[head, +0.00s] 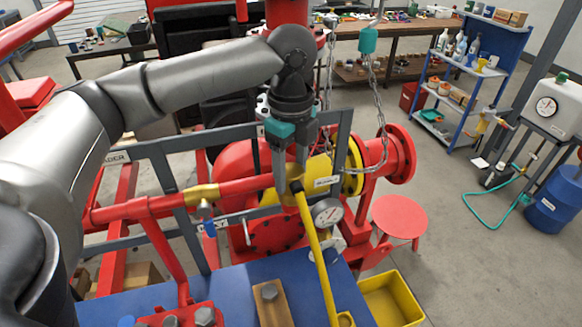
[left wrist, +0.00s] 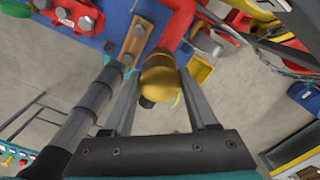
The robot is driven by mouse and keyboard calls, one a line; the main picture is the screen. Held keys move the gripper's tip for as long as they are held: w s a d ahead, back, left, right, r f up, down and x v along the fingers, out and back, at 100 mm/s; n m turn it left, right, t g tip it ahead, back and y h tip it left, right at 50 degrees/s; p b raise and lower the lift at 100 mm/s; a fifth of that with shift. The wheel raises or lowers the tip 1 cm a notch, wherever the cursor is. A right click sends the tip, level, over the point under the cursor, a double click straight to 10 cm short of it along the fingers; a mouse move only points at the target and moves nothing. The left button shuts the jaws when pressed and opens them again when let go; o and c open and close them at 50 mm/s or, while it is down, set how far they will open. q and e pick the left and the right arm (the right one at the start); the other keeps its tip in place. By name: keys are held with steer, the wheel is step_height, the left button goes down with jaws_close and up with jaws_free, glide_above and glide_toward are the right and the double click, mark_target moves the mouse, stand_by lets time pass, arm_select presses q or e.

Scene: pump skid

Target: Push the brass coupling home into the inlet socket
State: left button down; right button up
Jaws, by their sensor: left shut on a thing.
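My left gripper (head: 291,180) points down over the red pipework and is shut on the brass coupling (head: 270,196). The gripper's fingers cover much of the coupling in the head view. In the left wrist view the rounded brass coupling (left wrist: 160,78) sits between the two fingertips, against the end of a red pipe (left wrist: 178,32). I cannot make out the inlet socket's mouth or how deep the coupling sits. My right gripper is not in view.
A pressure gauge (head: 327,212) stands close to the gripper's right. A yellow bar (head: 318,255) slants down across the blue deck (head: 235,283). A grey frame (head: 165,180) crosses nearby, and a chain (head: 384,115) hangs behind. Open floor lies to the right.

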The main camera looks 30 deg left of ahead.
arm_select(q)
steer(key=shift+c, duration=0.5)
jaws_free()
step_height(320, 180, up, 15)
steer(key=shift+r, duration=0.15)
stand_by(0.3)
steer(key=shift+d, duration=0.1)
stand_by(0.4)
